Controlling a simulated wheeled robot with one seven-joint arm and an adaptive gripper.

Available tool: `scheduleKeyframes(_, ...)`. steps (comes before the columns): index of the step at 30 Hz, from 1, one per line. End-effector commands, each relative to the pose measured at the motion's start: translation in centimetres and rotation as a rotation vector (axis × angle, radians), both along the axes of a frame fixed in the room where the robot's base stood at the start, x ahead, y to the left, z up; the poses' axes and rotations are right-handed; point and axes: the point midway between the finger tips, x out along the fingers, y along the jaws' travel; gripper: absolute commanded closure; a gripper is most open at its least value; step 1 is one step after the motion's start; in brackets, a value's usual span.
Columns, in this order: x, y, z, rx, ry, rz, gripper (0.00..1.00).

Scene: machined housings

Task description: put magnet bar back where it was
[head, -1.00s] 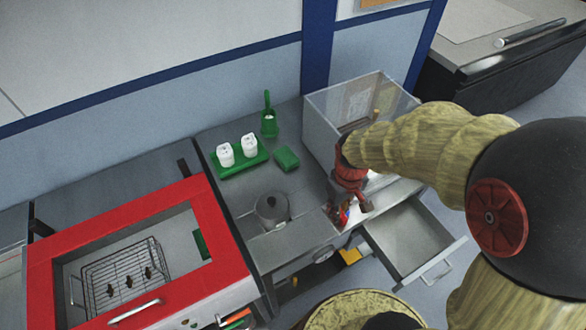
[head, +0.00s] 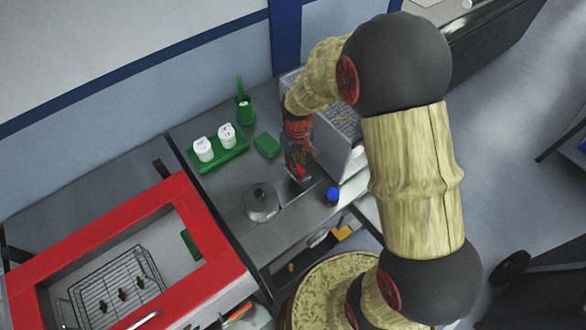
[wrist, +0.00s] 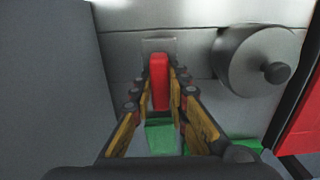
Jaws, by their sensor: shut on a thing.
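The magnet bar looks like the red bar (wrist: 160,82) between my fingertips in the wrist view. A small grey plate (wrist: 158,45) shows at its far end. My gripper (wrist: 161,88) is shut on the red bar. In the head view my gripper (head: 299,168) is over the worktop, right of the round lidded grey pot (head: 261,203) and beside the clear-walled box (head: 349,150). A bit of red shows at its fingertips. Whether the bar touches the worktop cannot be told.
A blue-topped item (head: 332,196) stands near the worktop's front edge. A green tray (head: 219,157) with white containers, a green block (head: 267,145) and a green holder (head: 244,108) are behind. A red-framed unit (head: 203,236) stands left. My arm hides much of the right side.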

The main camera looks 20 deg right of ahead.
Motion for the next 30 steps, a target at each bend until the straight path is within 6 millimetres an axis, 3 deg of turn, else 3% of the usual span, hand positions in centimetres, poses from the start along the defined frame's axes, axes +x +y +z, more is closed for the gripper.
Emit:
scheduleKeyframes(5, 1.6, 0.2, -1.7, 0.000, -0.003, 0.000, 1.00)
scheduleKeyframes(11, 2.3, 0.4, -2.6, 0.000, -0.002, 0.000, 1.00)
scheduleKeyframes(18, 2.3, 0.4, -5.6, 0.000, -0.002, 0.000, 1.00)
scheduleKeyframes(29, 2.4, 0.4, -6.0, 0.000, -0.003, 0.000, 1.00)
scheduleKeyframes(30, 2.3, 0.4, -6.0, 0.000, -0.002, 0.000, 0.83)
